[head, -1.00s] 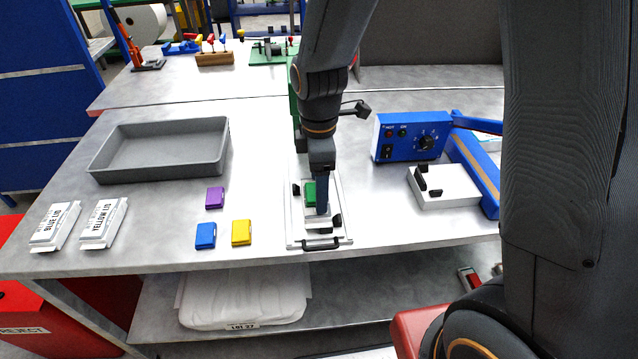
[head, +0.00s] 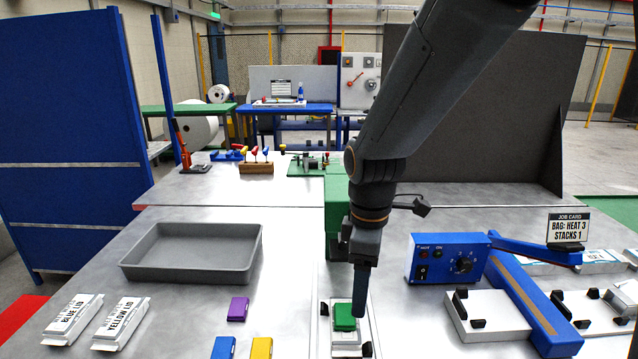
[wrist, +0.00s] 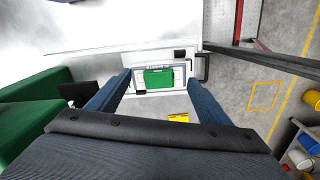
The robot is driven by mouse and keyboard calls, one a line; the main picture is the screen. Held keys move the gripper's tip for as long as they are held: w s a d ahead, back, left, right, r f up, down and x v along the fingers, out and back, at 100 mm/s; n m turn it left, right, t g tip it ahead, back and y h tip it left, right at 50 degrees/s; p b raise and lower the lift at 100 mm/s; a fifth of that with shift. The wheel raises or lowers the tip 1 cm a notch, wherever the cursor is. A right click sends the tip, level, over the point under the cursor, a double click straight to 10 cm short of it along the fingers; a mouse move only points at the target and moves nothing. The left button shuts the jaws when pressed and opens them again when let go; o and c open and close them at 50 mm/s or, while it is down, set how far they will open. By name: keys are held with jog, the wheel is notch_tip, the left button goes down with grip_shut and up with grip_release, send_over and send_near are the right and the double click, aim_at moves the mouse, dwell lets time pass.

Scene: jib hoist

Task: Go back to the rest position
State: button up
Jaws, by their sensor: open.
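My gripper (head: 361,292) is above the white fixture plate on the bench, fingers pointing down. In the wrist view my gripper (wrist: 160,95) has its two blue fingers wide apart with nothing between the tips. A green block (head: 345,317) sits in the white fixture (head: 322,335). In the wrist view the green block (wrist: 158,79) lies in its white frame beyond the fingertips, apart from them. In the head view one finger partly overlaps the fixture beside the block.
A grey tray (head: 190,268) stands at left, with lid boxes (head: 122,325) in front. Purple (head: 238,309), blue (head: 223,348) and yellow (head: 261,348) blocks lie left of the fixture. A blue control box (head: 448,258) stands at right. A green post (head: 338,215) rises behind my gripper.

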jog(key=s+d+f+m, duration=0.1)
jog(key=s+d+m, duration=0.2)
jog(key=d+m, duration=0.2)
jog(key=s+d+f+m+t, duration=0.1)
jog(key=s+d+f+m, duration=0.1)
jog(key=m, duration=0.7)
jog(key=shift+s+d+m, duration=0.4)
jog(key=shift+s+d, duration=0.45)
jog(key=shift+d, duration=0.55)
